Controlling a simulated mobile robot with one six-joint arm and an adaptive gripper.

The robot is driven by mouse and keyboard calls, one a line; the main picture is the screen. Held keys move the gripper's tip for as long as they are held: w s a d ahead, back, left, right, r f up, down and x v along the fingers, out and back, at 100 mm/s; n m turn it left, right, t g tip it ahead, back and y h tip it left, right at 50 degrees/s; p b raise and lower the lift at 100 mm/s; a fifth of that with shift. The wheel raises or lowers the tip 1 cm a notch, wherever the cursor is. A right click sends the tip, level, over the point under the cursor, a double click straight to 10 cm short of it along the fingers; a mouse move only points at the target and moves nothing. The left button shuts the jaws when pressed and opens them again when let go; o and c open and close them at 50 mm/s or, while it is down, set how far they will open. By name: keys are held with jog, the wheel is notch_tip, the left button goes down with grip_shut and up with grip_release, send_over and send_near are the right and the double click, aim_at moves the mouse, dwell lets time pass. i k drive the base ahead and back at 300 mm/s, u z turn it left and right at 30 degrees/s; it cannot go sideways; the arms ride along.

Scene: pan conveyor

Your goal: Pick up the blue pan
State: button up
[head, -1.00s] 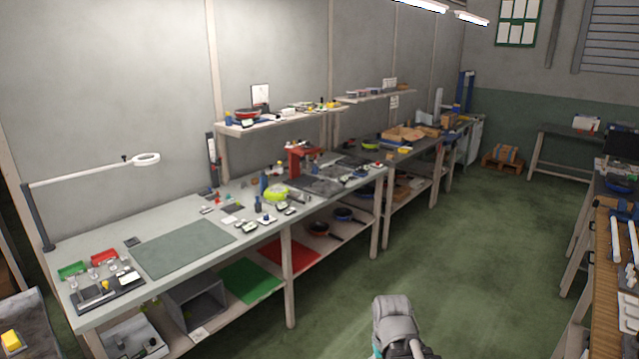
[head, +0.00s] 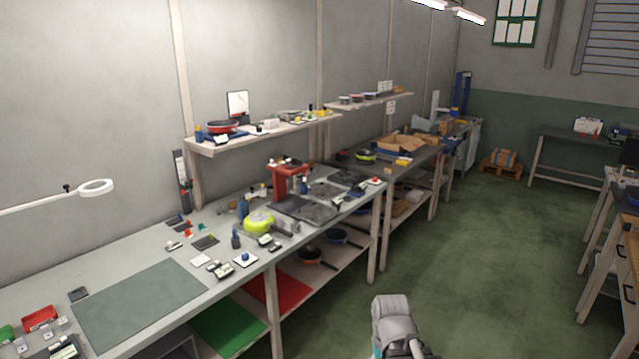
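A blue pan (head: 337,236) sits on the lower shelf of the long workbench, under the tabletop. An orange-brown pan (head: 310,252) with a dark handle sits just left of it on the same shelf. The blue pan is small in view and partly in shade. Part of my grey arm shows at the bottom centre, over the green floor, apart from the bench. My gripper's fingers are out of view.
The workbench (head: 42,273) runs along the left wall, its legs at the aisle edge. The green floor (head: 480,270) is clear between the benches.

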aim_at(333, 236)
jog(key=z, duration=0.05)
jog(key=i, duration=3.25)
jog(key=z, duration=0.1)
